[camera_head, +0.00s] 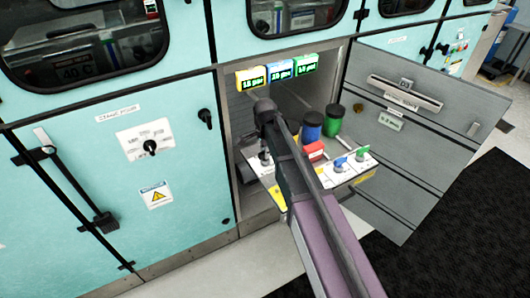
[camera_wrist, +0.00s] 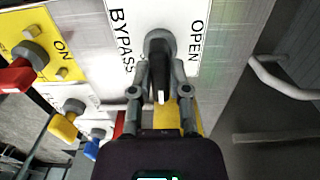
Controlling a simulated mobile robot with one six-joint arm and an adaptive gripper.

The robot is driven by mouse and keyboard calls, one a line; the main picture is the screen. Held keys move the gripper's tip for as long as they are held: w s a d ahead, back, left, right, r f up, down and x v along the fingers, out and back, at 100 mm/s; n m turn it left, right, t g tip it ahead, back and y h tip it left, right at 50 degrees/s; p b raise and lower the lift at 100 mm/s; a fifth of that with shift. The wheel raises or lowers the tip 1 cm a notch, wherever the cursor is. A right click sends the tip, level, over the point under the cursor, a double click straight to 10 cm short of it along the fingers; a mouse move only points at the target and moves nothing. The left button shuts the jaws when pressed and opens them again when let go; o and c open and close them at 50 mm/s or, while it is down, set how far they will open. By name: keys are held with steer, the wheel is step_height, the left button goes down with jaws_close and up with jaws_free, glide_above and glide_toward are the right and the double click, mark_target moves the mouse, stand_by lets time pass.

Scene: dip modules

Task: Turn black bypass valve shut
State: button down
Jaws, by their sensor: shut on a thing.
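The black bypass valve knob (camera_wrist: 158,46) sits on a white plate (camera_wrist: 183,14) marked BYPASS and OPEN in the wrist view. My gripper (camera_wrist: 160,72) has one finger on each side of the knob and is shut on it. A narrow dark handle with a white tip shows between the fingers, pointing toward the bottom of the picture. In the head view my arm reaches into the open cabinet bay, and a small dark knob (camera_head: 264,158) shows at the panel's left end. My fingers are hard to make out there.
A red knob (camera_wrist: 17,76), yellow knob (camera_wrist: 62,128) and blue knob (camera_wrist: 92,149) lie left of the valve. A grey door (camera_head: 420,120) stands open at right. A pale bar handle (camera_wrist: 275,82) is right of the valve.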

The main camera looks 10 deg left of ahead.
stand_by(0.4)
steer(key=c, duration=0.6)
jaws_free()
